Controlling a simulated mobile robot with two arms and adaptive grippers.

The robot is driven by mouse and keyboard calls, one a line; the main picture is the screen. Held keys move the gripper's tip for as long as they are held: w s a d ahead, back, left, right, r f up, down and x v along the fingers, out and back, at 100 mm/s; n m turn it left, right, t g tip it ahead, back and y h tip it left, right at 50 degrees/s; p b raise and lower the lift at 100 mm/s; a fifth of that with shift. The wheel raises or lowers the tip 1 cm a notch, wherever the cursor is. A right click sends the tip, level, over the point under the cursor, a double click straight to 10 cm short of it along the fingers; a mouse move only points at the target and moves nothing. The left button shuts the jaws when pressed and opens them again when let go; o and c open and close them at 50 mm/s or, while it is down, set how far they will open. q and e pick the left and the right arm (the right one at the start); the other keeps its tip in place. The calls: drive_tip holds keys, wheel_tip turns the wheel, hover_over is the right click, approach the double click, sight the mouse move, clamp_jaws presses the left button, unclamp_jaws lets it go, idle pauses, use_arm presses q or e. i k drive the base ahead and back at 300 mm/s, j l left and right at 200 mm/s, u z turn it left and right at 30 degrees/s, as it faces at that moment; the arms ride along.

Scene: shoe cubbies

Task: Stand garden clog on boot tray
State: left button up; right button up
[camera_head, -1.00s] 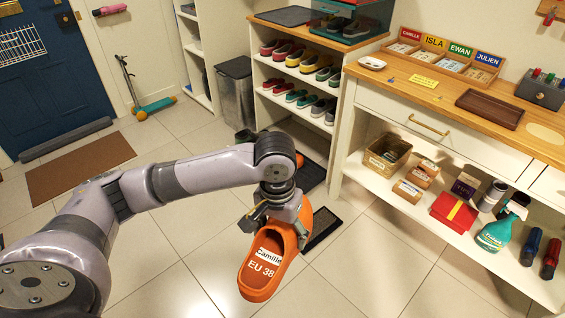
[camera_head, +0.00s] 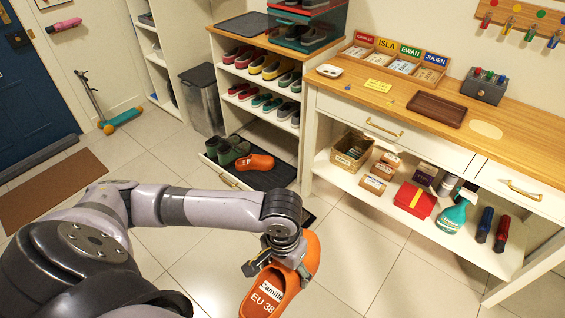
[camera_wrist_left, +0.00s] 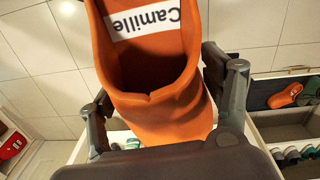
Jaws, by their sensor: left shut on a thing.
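An orange garden clog (camera_head: 250,295) labelled "Camille EU 38" hangs in my left gripper (camera_head: 280,262), above the floor at the bottom middle of the head view. A matching orange clog (camera_head: 255,162) rests on a black tray (camera_head: 272,178) at the bottom of the shoe shelf, beside dark green footwear (camera_head: 226,152). The wrist view also shows this second clog (camera_wrist_left: 286,95) at the right. My right gripper is not in view.
The shoe shelf (camera_head: 218,52) holds several pairs. A grey bin (camera_head: 204,98) stands to its left. The wooden-topped bench (camera_head: 400,97) is at the right, with a red box (camera_head: 414,200) and spray bottle (camera_head: 453,217) on its lower shelf.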

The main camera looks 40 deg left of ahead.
sight(277, 178)
drive_tip(key=i+j+z, duration=0.1)
drive_tip(key=j+z, duration=0.25)
drive_tip(key=j, duration=0.15)
drive_tip(key=j+z, duration=0.35)
drive_tip(key=j, duration=0.2)
drive_tip(key=j+z, duration=0.35)
drive_tip(key=j, duration=0.75)
drive_tip(key=k+j+z, duration=0.1)
drive_tip(key=j, duration=0.9)
drive_tip(key=k+j+z, duration=0.15)
drive_tip(key=j, duration=0.9)
drive_tip(key=k+j+z, duration=0.1)
drive_tip(key=j, duration=0.4)
drive_tip(key=k, duration=0.05)
